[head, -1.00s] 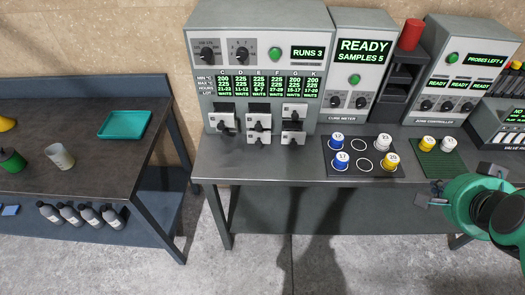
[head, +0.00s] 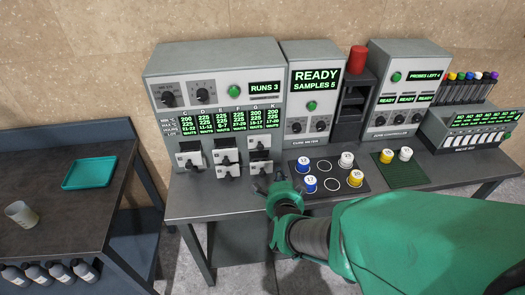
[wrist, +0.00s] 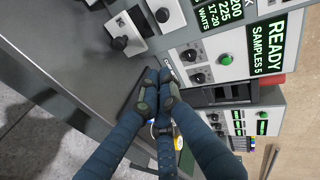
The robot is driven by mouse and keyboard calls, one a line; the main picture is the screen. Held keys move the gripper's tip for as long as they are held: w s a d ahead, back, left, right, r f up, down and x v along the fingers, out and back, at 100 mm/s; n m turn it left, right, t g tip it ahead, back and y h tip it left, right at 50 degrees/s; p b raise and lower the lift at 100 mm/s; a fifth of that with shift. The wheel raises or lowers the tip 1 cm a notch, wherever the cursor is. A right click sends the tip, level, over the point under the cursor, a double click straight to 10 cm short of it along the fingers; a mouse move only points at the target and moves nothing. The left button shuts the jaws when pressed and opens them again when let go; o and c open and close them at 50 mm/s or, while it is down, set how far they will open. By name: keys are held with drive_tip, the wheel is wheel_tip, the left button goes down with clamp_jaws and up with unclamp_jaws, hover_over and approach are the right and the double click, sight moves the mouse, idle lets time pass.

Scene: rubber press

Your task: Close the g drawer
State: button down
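The grey cabinet (head: 215,85) has several small white-fronted drawers with black knobs, under columns lettered C to K. The lower one sticks out. In the wrist view a white drawer front with a black knob (wrist: 121,42) sits above left of my gripper, and another knob (wrist: 163,15) is beyond it. My gripper (wrist: 157,90) has its fingertips together, empty. In the head view my gripper (head: 270,183) is just right of the lower drawer, apart from it.
A black mat (head: 335,189) with blue, white and yellow capped samples lies right of my gripper. A green mat (head: 404,177) with two samples is further right. The cure meter (head: 311,110) stands beside the cabinet. The bench (head: 195,205) is bare in front of the drawers.

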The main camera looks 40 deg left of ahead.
drive_tip(key=s+a+f+m+t+y+p, duration=0.1)
drive_tip(key=s+a+f, duration=0.2)
drive_tip(key=s, duration=0.6)
drive_tip(key=s+a+f+m+t+y+p, duration=0.1)
drive_tip(key=s+a+f+y, duration=0.1)
drive_tip(key=s+a+f, duration=0.2)
drive_tip(key=s+f, duration=0.3)
drive_tip(key=s, duration=0.2)
drive_tip(key=shift+a+f, duration=0.2)
drive_tip(key=shift+f, duration=0.15)
drive_tip(key=b, duration=0.2)
approach(227, 172)
drive_tip(key=w+a+f, duration=0.1)
drive_tip(key=w+a, duration=0.1)
drive_tip(key=w, duration=0.1)
drive_tip(key=shift+f, duration=0.35)
drive_tip(key=shift+a, duration=0.1)
drive_tip(key=b+x, duration=0.4)
drive_tip(key=x, duration=0.2)
drive_tip(key=shift+a, duration=0.3)
drive_tip(key=shift+w+a+r, duration=0.1)
drive_tip(key=shift+w+r, duration=0.1)
drive_tip(key=shift+r, duration=0.15)
